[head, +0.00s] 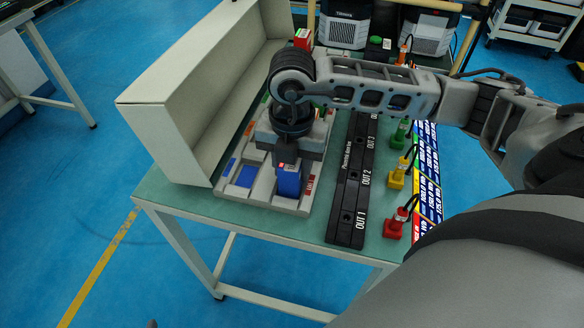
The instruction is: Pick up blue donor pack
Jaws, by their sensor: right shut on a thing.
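A blue pack (289,181) stands upright at the front right of a grey slotted rack (264,192) on the green-topped table. My right gripper (287,162) reaches down over it from above and is shut on its top. The pack's lower end is at the rack, and I cannot tell whether it is still seated in its slot. A second blue piece (246,176) lies in the rack to the left. My wrist hides the middle of the rack. My left gripper is not in view.
A beige open-fronted box (160,134) stands left of the rack. Right of it is a black strip (350,190) marked OUT 1 to OUT 3, then red, yellow and green connectors (396,223) with cables. Grey units (345,25) stand at the back.

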